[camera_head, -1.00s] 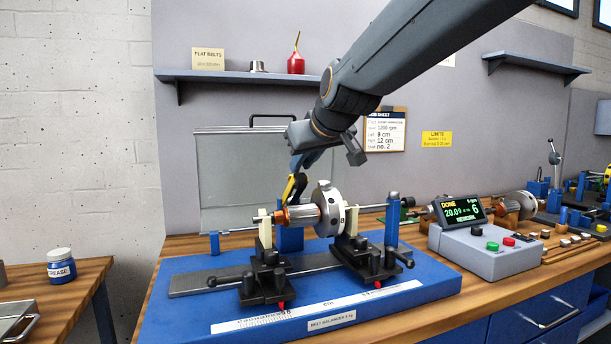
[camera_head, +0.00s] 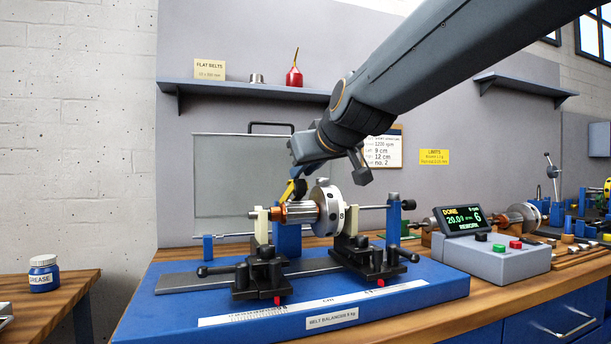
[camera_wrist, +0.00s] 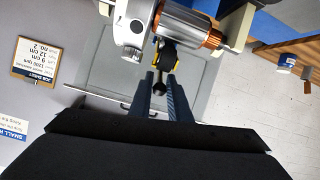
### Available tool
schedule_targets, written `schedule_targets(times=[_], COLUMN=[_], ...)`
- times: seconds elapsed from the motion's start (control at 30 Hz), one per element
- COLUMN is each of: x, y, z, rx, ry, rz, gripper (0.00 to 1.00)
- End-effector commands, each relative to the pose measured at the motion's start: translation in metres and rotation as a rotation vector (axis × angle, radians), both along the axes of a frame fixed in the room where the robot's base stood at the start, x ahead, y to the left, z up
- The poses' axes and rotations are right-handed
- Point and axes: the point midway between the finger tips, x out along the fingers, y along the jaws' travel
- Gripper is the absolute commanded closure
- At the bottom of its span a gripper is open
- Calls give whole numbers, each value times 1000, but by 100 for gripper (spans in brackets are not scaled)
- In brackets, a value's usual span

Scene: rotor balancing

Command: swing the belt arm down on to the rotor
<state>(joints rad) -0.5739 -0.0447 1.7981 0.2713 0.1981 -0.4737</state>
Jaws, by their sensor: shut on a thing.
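The rotor (camera_head: 330,212) lies level across two black stands, with a silver disc and a copper-coloured end. In the wrist view the rotor (camera_wrist: 188,20) is at the top. The belt arm, yellow and black (camera_head: 291,190), is just behind the rotor's copper end in the head view. It also shows in the wrist view (camera_wrist: 166,57), close beside the rotor; whether it touches cannot be told. My gripper (camera_head: 297,174) is shut on the belt arm's dark knobbed end, seen between the fingers in the wrist view (camera_wrist: 165,85). The fingers partly hide it.
The blue balancer base (camera_head: 215,318) carries the stands, with a clear guard panel (camera_head: 235,175) behind. A control box (camera_head: 490,262) with a lit display reading REWORK is at right. A grease jar (camera_head: 44,274) stands on a side table at left. A shelf (camera_head: 240,89) hangs above.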

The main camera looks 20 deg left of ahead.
Motion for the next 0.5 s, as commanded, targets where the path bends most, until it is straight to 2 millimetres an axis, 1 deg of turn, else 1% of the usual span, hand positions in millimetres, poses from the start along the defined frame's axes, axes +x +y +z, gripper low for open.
schedule_targets(times=[0.43,0.47,0.5], x=[-1,-1,-1], y=[3,3,3], z=[1,1,1], rx=[3,3,3], ry=[-5,-5,-5], rz=[4,4,4], gripper=[100,80,73])
